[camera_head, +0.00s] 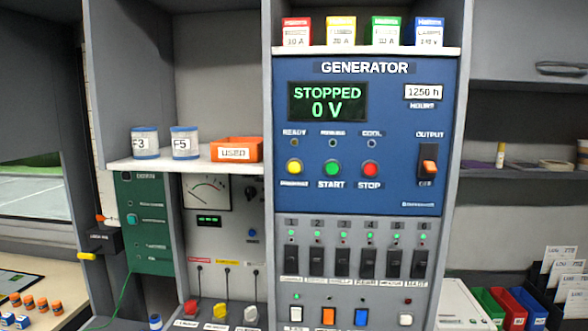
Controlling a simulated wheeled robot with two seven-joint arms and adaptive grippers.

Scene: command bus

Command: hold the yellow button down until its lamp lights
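The yellow button (294,167) is on the blue generator panel (400,190), leftmost in a row with a green START button (333,168) and a red STOP button (371,169). A small lamp (294,143) under the label READY sits right above the yellow button and looks dark. The display (328,102) reads STOPPED and 0 V. Nothing covers the yellow button. Neither of my grippers shows in the head view.
An orange output switch (429,160) is at the panel's right. Several black breaker switches (341,262) with green lamps sit below. A shelf (150,164) with two cans and an orange box juts out at left. Coloured fuse boxes (341,31) stand above the panel.

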